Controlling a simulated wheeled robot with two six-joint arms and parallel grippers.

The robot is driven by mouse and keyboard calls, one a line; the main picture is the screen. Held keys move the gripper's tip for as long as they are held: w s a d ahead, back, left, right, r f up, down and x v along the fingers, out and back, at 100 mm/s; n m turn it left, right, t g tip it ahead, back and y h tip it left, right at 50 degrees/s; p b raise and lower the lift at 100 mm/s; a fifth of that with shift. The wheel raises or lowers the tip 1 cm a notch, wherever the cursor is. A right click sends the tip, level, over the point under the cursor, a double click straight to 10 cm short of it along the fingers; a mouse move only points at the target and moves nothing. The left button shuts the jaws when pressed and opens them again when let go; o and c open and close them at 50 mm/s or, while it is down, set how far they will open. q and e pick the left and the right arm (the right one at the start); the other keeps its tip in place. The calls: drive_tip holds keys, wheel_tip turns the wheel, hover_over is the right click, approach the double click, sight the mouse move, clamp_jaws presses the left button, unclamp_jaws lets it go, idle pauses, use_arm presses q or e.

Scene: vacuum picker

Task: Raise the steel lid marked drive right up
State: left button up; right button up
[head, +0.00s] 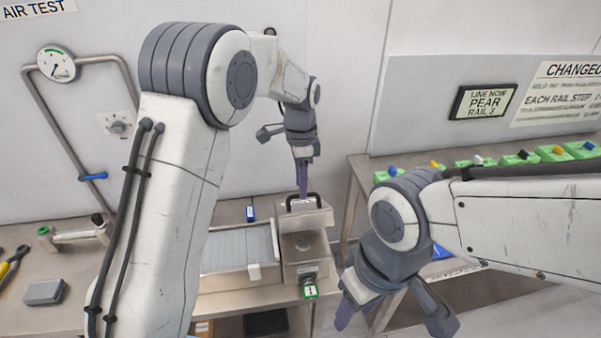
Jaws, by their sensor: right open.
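A steel housing (290,262) stands on the bench, with a steel lid (322,217) on its top. A small label on the front is too small to read. My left gripper (303,190) points straight down at the handle, its purple fingers at or just behind the bar. The fingers are seen edge-on, so I cannot tell whether they grip it. My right gripper (392,322) is open and empty, low at the right front, away from the lid.
A pale gridded belt or tray (238,248) adjoins the housing's left side. A green-tagged knob (310,287) is on its front. A gauge (57,63) on bent pipe stands left. Green blocks (551,153) line the right bench, and a gap separates the benches.

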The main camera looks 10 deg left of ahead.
use_arm(q)
wheel_tip(320, 180, up, 10)
drive_tip(key=b, duration=0.2)
drive_tip(key=shift+w, duration=0.2)
drive_tip(key=shift+a, duration=0.1)
